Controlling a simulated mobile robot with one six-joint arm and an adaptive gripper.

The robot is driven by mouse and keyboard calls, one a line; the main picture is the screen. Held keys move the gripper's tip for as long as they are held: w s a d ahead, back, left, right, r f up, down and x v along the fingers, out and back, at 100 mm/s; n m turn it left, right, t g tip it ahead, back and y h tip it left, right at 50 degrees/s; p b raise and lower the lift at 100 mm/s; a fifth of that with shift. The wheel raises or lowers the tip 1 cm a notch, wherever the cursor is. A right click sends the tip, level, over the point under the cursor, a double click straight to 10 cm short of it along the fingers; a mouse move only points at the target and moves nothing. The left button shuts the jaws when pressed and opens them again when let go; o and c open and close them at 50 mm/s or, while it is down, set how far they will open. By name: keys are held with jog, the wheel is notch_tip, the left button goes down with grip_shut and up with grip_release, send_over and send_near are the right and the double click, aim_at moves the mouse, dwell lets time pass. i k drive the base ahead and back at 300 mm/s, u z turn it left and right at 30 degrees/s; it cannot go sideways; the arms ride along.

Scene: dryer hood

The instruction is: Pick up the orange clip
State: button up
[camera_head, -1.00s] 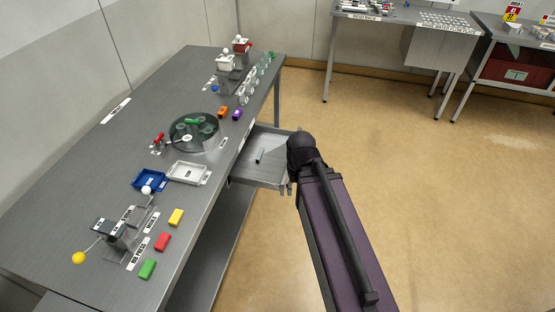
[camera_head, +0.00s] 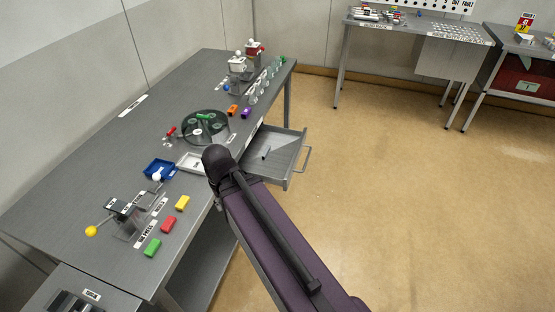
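A small orange piece (camera_head: 232,109), the only orange thing on the bench and so likely the orange clip, lies on the grey bench top between the round dark turntable and a purple piece. It is too small to make out its shape well. My purple arm reaches up from the bottom of the view, and its dark rounded end covers part of the bench edge and the white tray. This end is nearer the camera than the orange piece. No gripper fingers show.
The purple piece (camera_head: 245,113) sits close right of the orange one. The turntable (camera_head: 206,127) holds green parts. An open drawer (camera_head: 290,158) with a small dark item juts out. A white tray (camera_head: 188,160), a blue tray (camera_head: 152,166) and coloured blocks lie nearer. Glassware stands behind.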

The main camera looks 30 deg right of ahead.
aim_at(234, 109)
jog(key=u, duration=0.55)
jog(key=k, duration=0.9)
jog(key=z, duration=1.3)
jog(key=i, duration=1)
jog(key=u, duration=0.15)
